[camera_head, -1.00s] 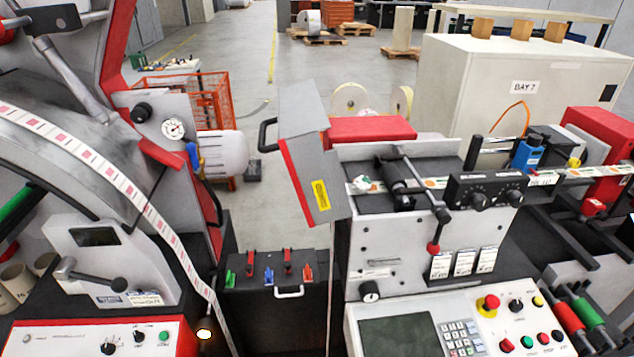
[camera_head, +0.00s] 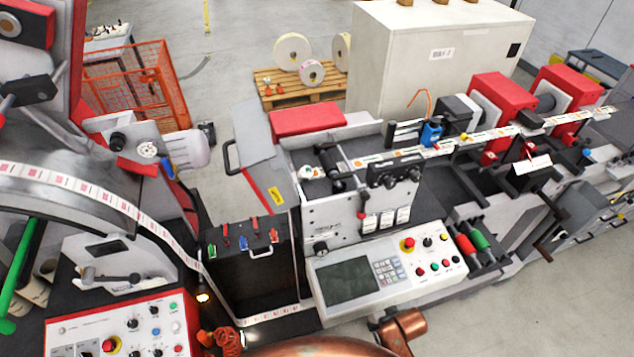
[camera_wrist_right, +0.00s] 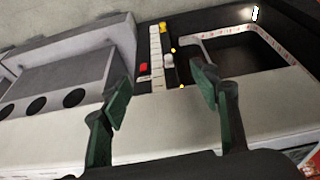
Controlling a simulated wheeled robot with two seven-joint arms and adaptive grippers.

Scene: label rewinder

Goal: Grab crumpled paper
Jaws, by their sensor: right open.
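A small white crumpled-looking piece (camera_head: 306,172), probably the crumpled paper, lies on the dark deck of the middle machine (camera_head: 335,215), left of a black roller. It is too small to make out in detail. My right gripper (camera_wrist_right: 160,88) is open and empty in the right wrist view, its two dark green fingers apart above pale machine surfaces. No paper shows between or near the fingers there. My left gripper is not in view.
A label web (camera_head: 110,200) runs down from the left machine. A red-topped block (camera_head: 307,121) stands behind the deck, a grey tilted cover (camera_head: 262,150) at its left. A control panel (camera_head: 385,270) juts out in front. Open floor lies at the lower right.

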